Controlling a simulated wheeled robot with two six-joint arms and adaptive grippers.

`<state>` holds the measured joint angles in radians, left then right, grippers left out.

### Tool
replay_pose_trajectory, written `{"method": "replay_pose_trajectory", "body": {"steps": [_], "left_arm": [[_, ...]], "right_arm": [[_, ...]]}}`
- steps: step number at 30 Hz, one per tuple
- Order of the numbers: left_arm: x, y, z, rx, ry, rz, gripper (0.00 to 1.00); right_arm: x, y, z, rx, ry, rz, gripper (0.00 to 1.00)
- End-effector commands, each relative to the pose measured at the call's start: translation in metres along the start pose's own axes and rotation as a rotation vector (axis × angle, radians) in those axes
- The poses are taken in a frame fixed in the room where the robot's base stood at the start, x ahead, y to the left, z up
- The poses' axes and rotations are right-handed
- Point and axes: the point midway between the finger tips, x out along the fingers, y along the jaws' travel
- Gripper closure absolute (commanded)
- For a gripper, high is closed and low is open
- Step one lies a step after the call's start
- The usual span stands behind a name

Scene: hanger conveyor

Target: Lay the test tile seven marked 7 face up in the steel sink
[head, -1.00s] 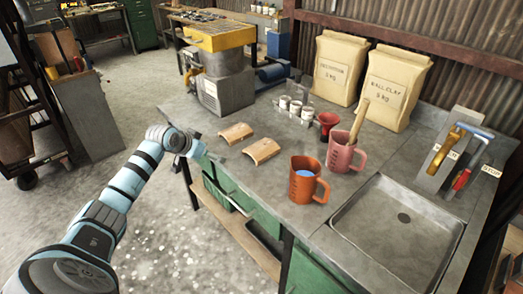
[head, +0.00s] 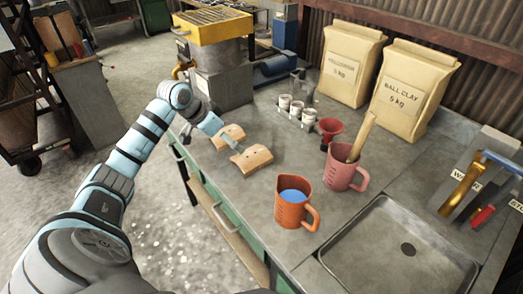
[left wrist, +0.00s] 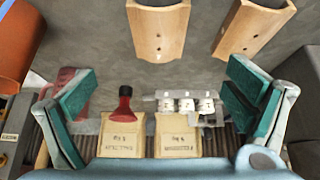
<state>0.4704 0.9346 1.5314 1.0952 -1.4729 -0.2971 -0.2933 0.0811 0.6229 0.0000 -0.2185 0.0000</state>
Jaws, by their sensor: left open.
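Two curved tan tiles with small holes lie side by side on the bench, arched side up: a farther one (head: 229,134) and a nearer one (head: 252,158). They also show at the top of the left wrist view, one in the middle (left wrist: 158,30) and one to the right (left wrist: 253,27). I cannot read a 7 on either. My left gripper (head: 210,124) is open and empty, close beside the farther tile. Its spread green-padded fingers (left wrist: 158,105) show in the left wrist view. The steel sink (head: 375,245) is empty at the lower right. My right gripper is not in view.
An orange jug (head: 290,212) with blue contents and a pink jug (head: 340,173) stand between the tiles and the sink. A red funnel (head: 329,130), a rack of white jars (head: 297,109) and two clay bags (head: 413,88) stand behind. Grey bench shows around the tiles.

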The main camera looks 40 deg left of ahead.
Motion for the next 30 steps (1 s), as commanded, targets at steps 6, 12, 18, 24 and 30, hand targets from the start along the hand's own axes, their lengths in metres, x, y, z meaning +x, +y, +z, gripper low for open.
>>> {"method": "replay_pose_trajectory", "body": {"steps": [6,12,18,24,30], "left_arm": [[0.048,0.003,-0.001,-0.002,0.001,0.008,0.03],[0.089,0.001,-0.001,0.0,0.001,0.004,0.03],[0.122,0.001,0.0,-0.002,0.0,0.004,0.03],[0.144,0.0,0.001,0.0,-0.001,0.0,0.03],[0.143,0.0,0.001,0.0,-0.001,-0.001,0.11]], "right_arm": [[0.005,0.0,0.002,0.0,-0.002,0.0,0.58],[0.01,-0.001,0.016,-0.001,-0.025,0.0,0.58],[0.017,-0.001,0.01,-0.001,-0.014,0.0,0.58],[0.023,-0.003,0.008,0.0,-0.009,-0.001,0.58],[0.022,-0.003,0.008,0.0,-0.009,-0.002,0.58]]}}
